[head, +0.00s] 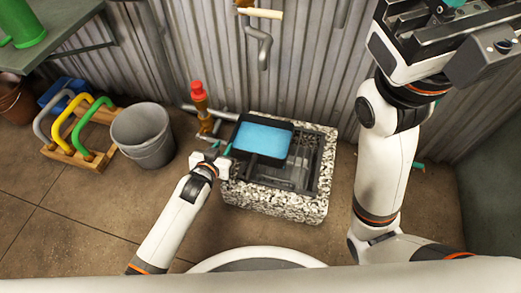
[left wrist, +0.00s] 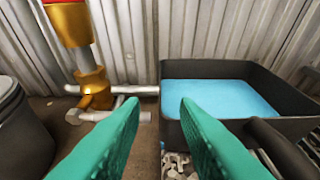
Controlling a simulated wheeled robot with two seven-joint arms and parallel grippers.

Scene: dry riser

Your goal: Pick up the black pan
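The black pan (head: 256,156) is square with a flat light-blue surface inside. It rests over the left and back part of the speckled stone basin (head: 270,203). In the left wrist view the pan (left wrist: 200,68) is ahead and to the right, with a dark rounded bar, perhaps its handle, low at the right. My left gripper (head: 223,151) is by the pan's left edge in the head view.
A red-topped brass riser with pipes (head: 199,97) stands left of the basin. A grey bucket (head: 143,136) and a wooden rack with coloured handles (head: 80,125) are farther left. A corrugated wall with a grey hook (head: 264,48) is behind. The floor at the front left is clear.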

